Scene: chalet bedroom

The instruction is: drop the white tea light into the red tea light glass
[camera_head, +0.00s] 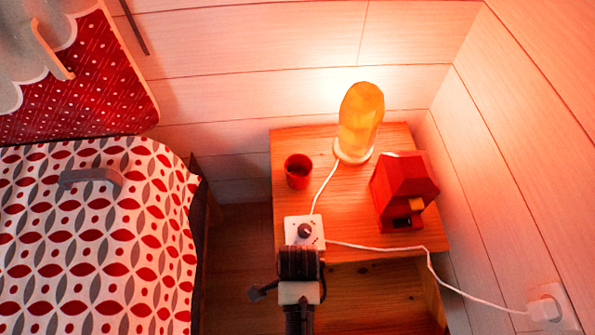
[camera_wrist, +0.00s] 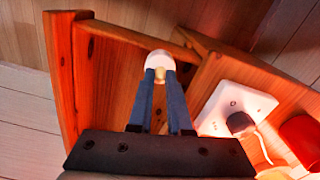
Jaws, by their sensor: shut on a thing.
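The white tea light (camera_wrist: 159,60) is between the fingertips of my gripper (camera_wrist: 160,76) in the wrist view. The gripper is shut on it. In the head view my wrist is at the front edge of the nightstand, and the fingertips and the tea light are hidden. The red tea light glass (camera_head: 298,171) stands upright on the left part of the nightstand top, open side up, farther back than my wrist. Part of it shows at the right edge of the wrist view (camera_wrist: 301,138). The tea light is apart from the glass.
On the nightstand (camera_head: 270,142) are a white switch box with a dark knob (camera_head: 305,231), a glowing orange lamp (camera_head: 360,118) and a red house-shaped object (camera_head: 403,192). A white cable (camera_head: 385,249) runs to a wall socket (camera_head: 550,303). A bed (camera_head: 95,240) is at left.

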